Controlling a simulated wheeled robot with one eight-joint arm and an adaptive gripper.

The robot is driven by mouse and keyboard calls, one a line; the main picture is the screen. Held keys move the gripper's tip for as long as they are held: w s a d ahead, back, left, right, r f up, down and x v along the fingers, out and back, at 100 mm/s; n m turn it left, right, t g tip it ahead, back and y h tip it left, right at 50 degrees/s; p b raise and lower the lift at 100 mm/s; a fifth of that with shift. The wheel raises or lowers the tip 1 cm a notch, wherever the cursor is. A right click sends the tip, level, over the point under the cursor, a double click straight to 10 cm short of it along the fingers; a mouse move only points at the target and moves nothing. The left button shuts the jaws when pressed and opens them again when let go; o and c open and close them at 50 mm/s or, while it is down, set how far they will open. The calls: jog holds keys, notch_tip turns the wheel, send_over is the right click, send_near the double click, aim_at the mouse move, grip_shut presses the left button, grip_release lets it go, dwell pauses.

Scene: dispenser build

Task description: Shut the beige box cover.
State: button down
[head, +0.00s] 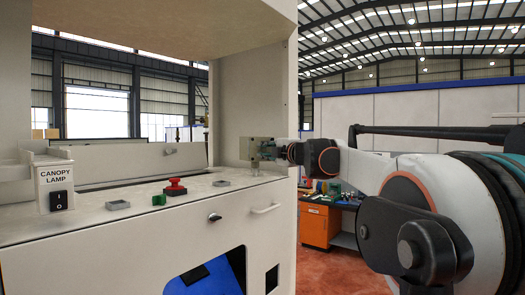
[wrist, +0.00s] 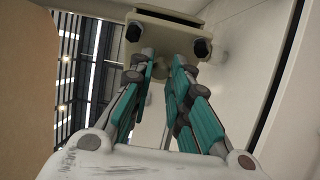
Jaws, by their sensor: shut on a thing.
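The fingers partly hide that part. I cannot tell how far the cover stands open.
The machine top holds a red button (head: 175,187), a green switch (head: 158,200) and a canopy lamp switch box (head: 57,187). A handle (head: 265,209) sticks out of the front panel. An orange cabinet (head: 314,225) stands behind, right of the machine.

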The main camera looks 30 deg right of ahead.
jog(key=shift+w+d+n+g+y+p, duration=0.15)
jog(key=shift+w+d+n+y+p, duration=0.2)
jog(key=shift+n+y, duration=0.55)
jog(key=shift+w+d+n+g+y+p, duration=0.2)
jog(key=shift+d+n+y, duration=0.3)
jog(key=shift+y, duration=0.8)
jog(key=shift+w+d+n+g+y+p, duration=0.2)
jog(key=shift+d+n+y+p, duration=0.15)
jog(key=shift+n+y, duration=0.55)
jog(key=shift+y, duration=0.3)
jog(key=c, duration=1.7)
grip_release()
jog(key=shift+o, duration=0.9)
jog(key=shift+w+d, duration=0.1)
jog(key=shift+w, duration=0.15)
jog(key=shift+s, duration=0.2)
jog(key=v, duration=1.1)
jog(key=shift+s+d, duration=0.15)
jog(key=shift+s, duration=0.2)
